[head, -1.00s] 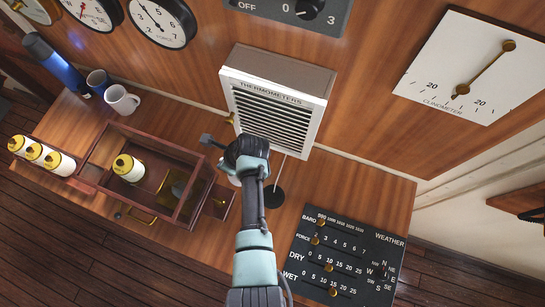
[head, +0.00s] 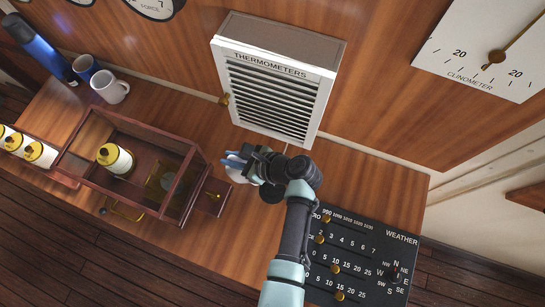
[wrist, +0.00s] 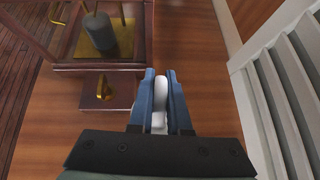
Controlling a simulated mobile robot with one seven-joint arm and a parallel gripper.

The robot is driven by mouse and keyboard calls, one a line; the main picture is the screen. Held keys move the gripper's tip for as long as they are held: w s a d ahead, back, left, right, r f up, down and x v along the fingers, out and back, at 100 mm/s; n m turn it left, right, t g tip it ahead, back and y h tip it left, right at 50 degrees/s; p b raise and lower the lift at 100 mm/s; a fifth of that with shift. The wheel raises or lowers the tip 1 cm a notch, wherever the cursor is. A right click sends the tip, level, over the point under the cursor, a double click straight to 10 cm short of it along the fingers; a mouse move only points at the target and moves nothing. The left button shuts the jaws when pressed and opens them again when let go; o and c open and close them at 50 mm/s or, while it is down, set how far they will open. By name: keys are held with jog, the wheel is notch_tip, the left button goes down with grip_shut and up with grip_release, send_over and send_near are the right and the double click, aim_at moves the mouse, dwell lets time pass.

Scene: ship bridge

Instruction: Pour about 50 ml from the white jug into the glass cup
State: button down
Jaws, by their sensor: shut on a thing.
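My gripper (head: 237,160) is over the table, just right of the glass-sided case. In the wrist view the gripper's blue fingers (wrist: 160,78) are shut on a narrow white part, which I take to be the white jug's handle (wrist: 161,97). In the head view a little of the white jug (head: 235,174) shows below the fingers. The rest of it is hidden, so I cannot tell its tilt or whether it touches the table. I cannot make out the glass cup in either view.
The glass-sided case (head: 187,185) with a small drawer (head: 212,197) stands close left. The louvred thermometer box (head: 272,85) is behind. The weather board (head: 365,255) lies front right.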

aim_at(236, 158)
jog(key=shift+d+r+b, duration=0.1)
jog(key=shift+r+b, duration=0.05)
jog(key=shift+b, duration=0.15)
jog(key=shift+d+r+y+b, duration=0.1)
jog(key=shift+r+y+b, duration=0.1)
jog(key=shift+y+b, duration=0.15)
jog(key=shift+s+d+r+t+y+b, duration=0.2)
jog(key=shift+d+r+t+y+b, duration=0.35)
jog(key=shift+b, duration=0.55)
jog(key=shift+s+d+r+t+y+b, duration=0.15)
jog(key=shift+r+y+b, duration=0.2)
jog(key=shift+y+b, duration=0.55)
dwell(0.7)
jog(key=shift+s+d+f+t+y+b, duration=0.15)
jog(key=shift+s+d+y+b, duration=0.15)
jog(key=shift+d+b, duration=0.3)
jog(key=shift+s+d+f+t+y+b, duration=0.15)
jog(key=shift+d+y+b, duration=0.2)
jog(key=shift+b, duration=0.3)
dwell(0.6)
